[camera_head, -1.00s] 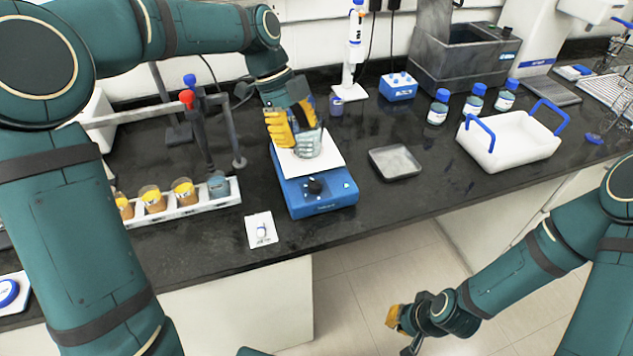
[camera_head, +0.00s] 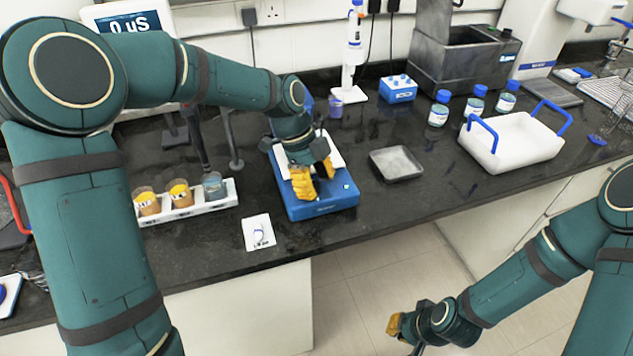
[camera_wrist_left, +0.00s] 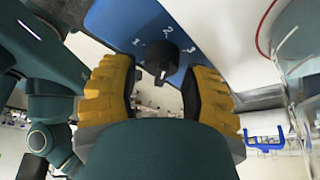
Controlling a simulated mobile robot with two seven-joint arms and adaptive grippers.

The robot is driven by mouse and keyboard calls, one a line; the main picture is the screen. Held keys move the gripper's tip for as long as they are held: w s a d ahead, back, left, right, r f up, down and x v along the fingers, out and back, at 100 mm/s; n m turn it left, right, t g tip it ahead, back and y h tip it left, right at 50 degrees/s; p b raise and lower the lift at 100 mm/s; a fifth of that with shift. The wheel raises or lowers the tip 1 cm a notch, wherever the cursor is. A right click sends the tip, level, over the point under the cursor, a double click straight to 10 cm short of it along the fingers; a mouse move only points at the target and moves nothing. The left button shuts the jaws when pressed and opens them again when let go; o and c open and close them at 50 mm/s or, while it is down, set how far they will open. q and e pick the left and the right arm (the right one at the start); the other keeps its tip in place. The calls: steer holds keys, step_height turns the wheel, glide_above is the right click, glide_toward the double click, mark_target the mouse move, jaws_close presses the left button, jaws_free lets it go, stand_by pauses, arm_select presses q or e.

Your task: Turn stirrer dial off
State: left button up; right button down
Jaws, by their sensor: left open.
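The blue stirrer (camera_head: 325,208) with a white top plate stands near the bench's front edge. Its black dial (camera_wrist_left: 165,56) shows in the left wrist view on the blue front panel, with printed marks 1, 2 and 3 around it. In the head view the dial is hidden behind my left gripper (camera_head: 313,183), which is open at the stirrer's front. In the left wrist view my left gripper's yellow fingers (camera_wrist_left: 165,92) are apart on either side of the dial; I cannot tell whether they touch it. My right gripper (camera_head: 402,328) hangs low over the floor, its jaws unclear.
A glass vessel (camera_wrist_left: 302,35) stands close by on the white plate. A white rack (camera_head: 203,206) with amber and blue beakers is at left, a small labelled card (camera_head: 258,244) in front. A grey tray (camera_head: 397,164) and white blue-handled tray (camera_head: 535,148) are at right.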

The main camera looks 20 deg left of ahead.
arm_select(q)
jaws_close()
steer(key=shift+n+t, duration=0.3)
steer(key=shift+n, duration=0.5)
jaws_free()
